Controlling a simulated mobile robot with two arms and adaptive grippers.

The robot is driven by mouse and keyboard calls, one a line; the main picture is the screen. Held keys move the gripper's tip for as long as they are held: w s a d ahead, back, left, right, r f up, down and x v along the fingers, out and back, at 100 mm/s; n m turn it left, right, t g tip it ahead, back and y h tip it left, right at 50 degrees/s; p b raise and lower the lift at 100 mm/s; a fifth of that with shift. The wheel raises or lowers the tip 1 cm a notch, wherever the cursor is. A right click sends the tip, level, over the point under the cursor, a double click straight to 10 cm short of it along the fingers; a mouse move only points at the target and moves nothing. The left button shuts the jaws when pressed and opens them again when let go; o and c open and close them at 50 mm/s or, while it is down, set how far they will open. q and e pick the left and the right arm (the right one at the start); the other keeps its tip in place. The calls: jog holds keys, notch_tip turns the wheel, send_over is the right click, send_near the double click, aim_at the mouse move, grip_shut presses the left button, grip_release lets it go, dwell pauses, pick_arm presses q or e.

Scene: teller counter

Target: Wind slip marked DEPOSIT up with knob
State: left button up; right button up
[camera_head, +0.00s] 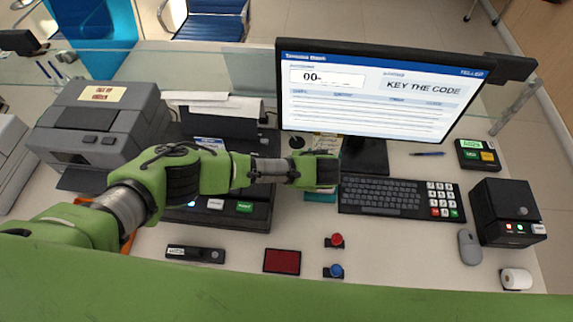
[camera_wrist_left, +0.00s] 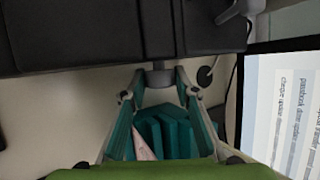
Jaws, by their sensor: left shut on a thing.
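The black slip machine (camera_head: 258,213) stands left of the monitor, mostly behind my left arm. A white slip with a blue band (camera_head: 209,142) shows at its upper part; its lettering is too small to read. In the left wrist view, a grey knob (camera_wrist_left: 160,76) sticks out from the machine's dark side (camera_wrist_left: 70,32). My left gripper (camera_wrist_left: 160,86) is shut on this knob, with its fingers on either side. In the head view, the wrist hides the fingers and knob. My right gripper is not in view.
The monitor (camera_head: 375,95) and keyboard (camera_head: 395,197) stand to the right. Red (camera_head: 336,240) and blue (camera_head: 335,271) stamps are in front. A grey printer (camera_head: 95,130) is left.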

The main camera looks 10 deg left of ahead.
pick_arm(q)
jog(key=shift+s+f+n+t, duration=0.1)
jog(key=shift+n+t, duration=0.05)
jog(key=shift+t, duration=0.5)
jog(key=shift+s+f+n+t, duration=0.1)
jog(key=shift+n+t, duration=0.05)
jog(key=shift+t, duration=0.5)
jog(key=o, duration=1.1)
jog(key=v, duration=1.2)
jog(key=shift+d+f, duration=0.1)
jog(key=shift+f, duration=0.1)
